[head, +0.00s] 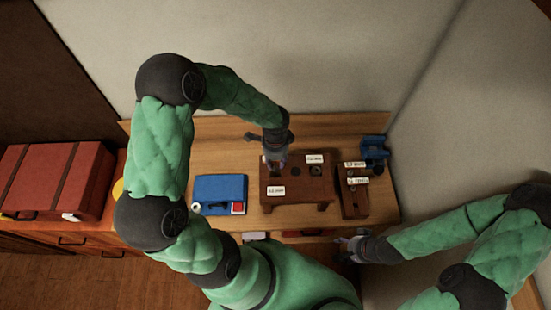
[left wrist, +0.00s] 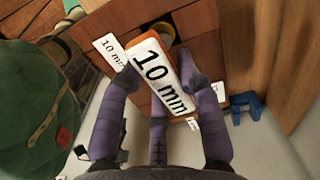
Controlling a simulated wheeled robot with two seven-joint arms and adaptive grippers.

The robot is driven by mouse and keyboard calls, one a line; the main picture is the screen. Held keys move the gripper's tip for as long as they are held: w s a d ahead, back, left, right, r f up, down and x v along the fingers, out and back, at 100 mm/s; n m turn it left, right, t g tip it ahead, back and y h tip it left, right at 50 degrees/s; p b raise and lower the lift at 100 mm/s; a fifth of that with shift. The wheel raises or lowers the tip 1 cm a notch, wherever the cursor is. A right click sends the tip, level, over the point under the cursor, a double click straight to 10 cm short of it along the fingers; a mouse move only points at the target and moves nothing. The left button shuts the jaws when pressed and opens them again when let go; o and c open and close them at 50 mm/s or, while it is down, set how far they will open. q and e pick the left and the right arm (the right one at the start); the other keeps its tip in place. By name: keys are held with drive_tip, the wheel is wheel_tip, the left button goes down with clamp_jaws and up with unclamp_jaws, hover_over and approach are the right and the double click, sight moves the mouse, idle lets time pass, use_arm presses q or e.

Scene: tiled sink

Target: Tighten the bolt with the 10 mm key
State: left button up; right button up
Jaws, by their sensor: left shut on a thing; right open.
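My left gripper (head: 274,166) is over the small brown stand (head: 320,187) on the workbench. In the left wrist view its purple fingers (left wrist: 165,90) are shut on the 10 mm key (left wrist: 160,80), whose white face reads "10 mm". A second "10 mm" label (left wrist: 109,50) lies on the stand behind it. Dark round spots (head: 295,170) show on the stand top; I cannot tell which is the bolt. A yellowish round part (left wrist: 160,31) is partly hidden behind the key. My right gripper (head: 350,244) is open, low at the bench front, apart from the stand.
A blue case (head: 218,189) lies left of the stand. A narrow brown rack (head: 353,204) with white labels stands to its right. A blue object (head: 374,147) sits at the back right corner beside the wall. A red chest (head: 55,178) is at far left.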

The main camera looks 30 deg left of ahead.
idle(0.3)
use_arm(q)
drive_tip(key=shift+r+m+p, duration=0.15)
drive_tip(key=shift+m+p, duration=0.5)
drive_tip(key=shift+m, duration=0.35)
drive_tip(key=shift+w+a+m+p, duration=0.15)
drive_tip(key=shift+m+p, duration=0.95)
drive_tip(key=shift+m, duration=1)
drive_tip(key=o, duration=0.9)
